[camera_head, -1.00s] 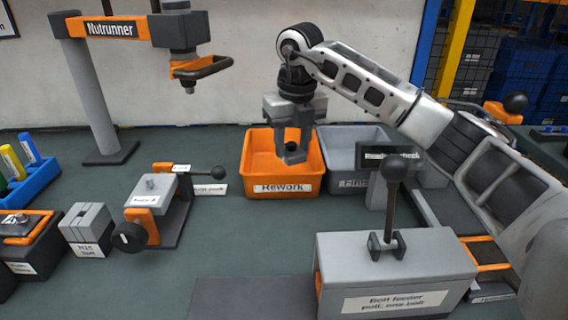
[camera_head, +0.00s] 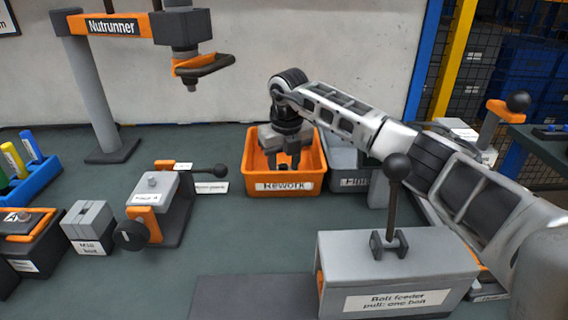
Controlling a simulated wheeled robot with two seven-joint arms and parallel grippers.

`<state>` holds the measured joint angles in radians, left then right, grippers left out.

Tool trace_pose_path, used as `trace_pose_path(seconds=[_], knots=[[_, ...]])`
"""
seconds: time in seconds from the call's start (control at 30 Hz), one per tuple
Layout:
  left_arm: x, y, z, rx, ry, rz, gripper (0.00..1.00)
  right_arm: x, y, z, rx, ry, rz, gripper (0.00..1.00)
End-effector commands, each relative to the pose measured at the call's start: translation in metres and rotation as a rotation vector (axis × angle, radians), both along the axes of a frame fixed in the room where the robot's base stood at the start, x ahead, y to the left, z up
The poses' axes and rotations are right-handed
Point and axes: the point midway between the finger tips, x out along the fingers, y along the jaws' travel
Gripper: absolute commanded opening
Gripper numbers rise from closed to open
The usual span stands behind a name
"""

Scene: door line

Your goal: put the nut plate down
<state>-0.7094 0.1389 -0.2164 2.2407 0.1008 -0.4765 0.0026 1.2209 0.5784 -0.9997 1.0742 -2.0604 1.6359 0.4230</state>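My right arm reaches in from the right, and my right gripper (camera_head: 284,166) points down inside the orange Rework bin (camera_head: 284,188). Its two dark fingers show small against the bin's inside. I cannot tell whether they hold anything. I cannot make out the nut plate for sure; the bin's front wall hides the bin floor and anything low in it. My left gripper is not in view.
A grey bin (camera_head: 352,182) stands beside the Rework bin, partly behind my arm. The grey bolt feeder (camera_head: 398,270) with its upright lever is at the front right. A clamp fixture (camera_head: 158,200) and the Nutrunner stand (camera_head: 92,90) are at left. The mid-table is clear.

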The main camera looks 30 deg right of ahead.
Motion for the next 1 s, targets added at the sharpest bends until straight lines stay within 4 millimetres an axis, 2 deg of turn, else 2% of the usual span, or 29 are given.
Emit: trace_pose_path(seconds=[0.1, 0.13, 0.2, 0.47, 0.57, 0.67, 1.0], knots=[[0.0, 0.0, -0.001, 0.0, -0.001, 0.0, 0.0, 0.0, 0.0, -0.003, 0.001, -0.002, 0.0, 0.03], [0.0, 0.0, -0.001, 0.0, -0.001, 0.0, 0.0, 0.0, 0.0, -0.003, 0.0, 0.0, 0.0, 0.49], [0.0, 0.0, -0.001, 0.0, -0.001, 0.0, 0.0, 0.0, 0.0, -0.003, 0.0, 0.0, -0.001, 0.62], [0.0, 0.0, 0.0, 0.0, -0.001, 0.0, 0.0, 0.0, 0.0, -0.002, 0.0, 0.0, -0.001, 0.62], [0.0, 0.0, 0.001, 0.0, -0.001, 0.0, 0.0, 0.0, 0.0, 0.004, 0.0, -0.001, 0.0, 0.62], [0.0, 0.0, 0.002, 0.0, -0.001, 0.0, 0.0, -0.001, 0.0, 0.018, 0.0, -0.004, 0.0, 0.62], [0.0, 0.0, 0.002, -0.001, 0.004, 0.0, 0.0, -0.01, 0.001, 0.09, 0.0, -0.004, 0.0, 0.62]])
